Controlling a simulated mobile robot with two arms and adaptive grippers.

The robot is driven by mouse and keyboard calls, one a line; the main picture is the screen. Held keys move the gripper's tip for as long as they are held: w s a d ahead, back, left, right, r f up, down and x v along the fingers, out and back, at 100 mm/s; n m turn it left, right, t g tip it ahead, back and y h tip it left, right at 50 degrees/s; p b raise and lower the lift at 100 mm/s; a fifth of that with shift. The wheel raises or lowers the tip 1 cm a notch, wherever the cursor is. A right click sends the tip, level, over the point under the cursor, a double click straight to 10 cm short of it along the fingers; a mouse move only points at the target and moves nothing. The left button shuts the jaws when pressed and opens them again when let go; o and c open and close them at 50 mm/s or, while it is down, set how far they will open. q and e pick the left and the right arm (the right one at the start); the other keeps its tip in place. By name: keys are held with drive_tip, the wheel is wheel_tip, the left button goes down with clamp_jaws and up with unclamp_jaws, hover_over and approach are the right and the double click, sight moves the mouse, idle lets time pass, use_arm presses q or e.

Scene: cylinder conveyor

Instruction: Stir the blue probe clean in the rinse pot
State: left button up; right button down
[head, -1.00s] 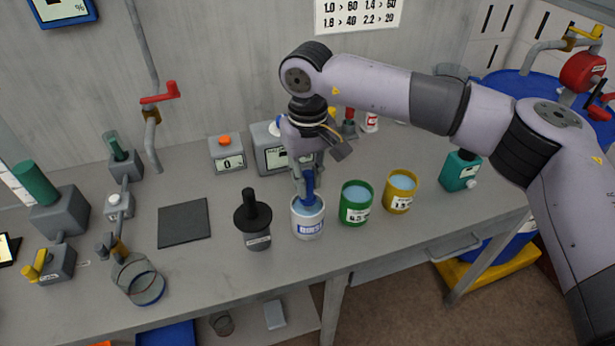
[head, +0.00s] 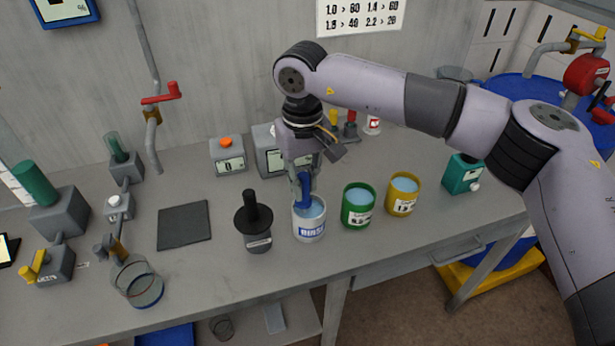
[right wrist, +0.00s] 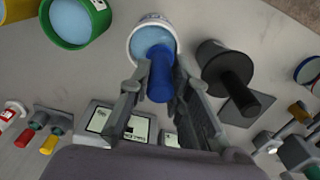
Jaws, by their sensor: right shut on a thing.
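The blue probe (head: 304,190) is held pointing down, its lower end inside the white rinse pot (head: 309,232), which holds pale blue liquid. My right gripper (head: 303,178) is shut on the upper part of the probe, just above the pot's rim. In the right wrist view the blue probe (right wrist: 160,75) stands between the two fingers, with the rinse pot (right wrist: 133,48) beyond it. The probe's tip is hidden in the pot. My left gripper does not show.
A green pot (head: 357,206) and a yellow pot (head: 403,194) stand close to the right. A dark holder with a black handle (head: 257,232) stands close to the left. A dark square mat (head: 184,227) lies farther left. Small display boxes (head: 228,155) stand behind.

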drive_tip(key=shift+s+a, duration=0.1)
drive_tip(key=shift+s, duration=0.05)
drive_tip(key=shift+s+d, duration=0.1)
drive_tip(key=shift+d, duration=0.2)
drive_tip(key=shift+w+d+b, duration=0.1)
drive_tip(key=shift+w+b, duration=0.2)
drive_tip(key=shift+w, duration=0.65)
drive_tip(key=shift+s+a+b, duration=0.3)
drive_tip(key=shift+s+a, duration=0.1)
drive_tip(key=shift+s, duration=0.4)
drive_tip(key=shift+w+d, duration=0.3)
drive_tip(key=shift+w, duration=0.5)
drive_tip(key=shift+s+a+b, duration=0.3)
drive_tip(key=shift+s+b, duration=0.1)
drive_tip(key=shift+s, duration=0.4)
drive_tip(key=shift+w+d+b, duration=0.2)
drive_tip(key=shift+d+b, duration=0.1)
drive_tip(key=shift+d, duration=0.25)
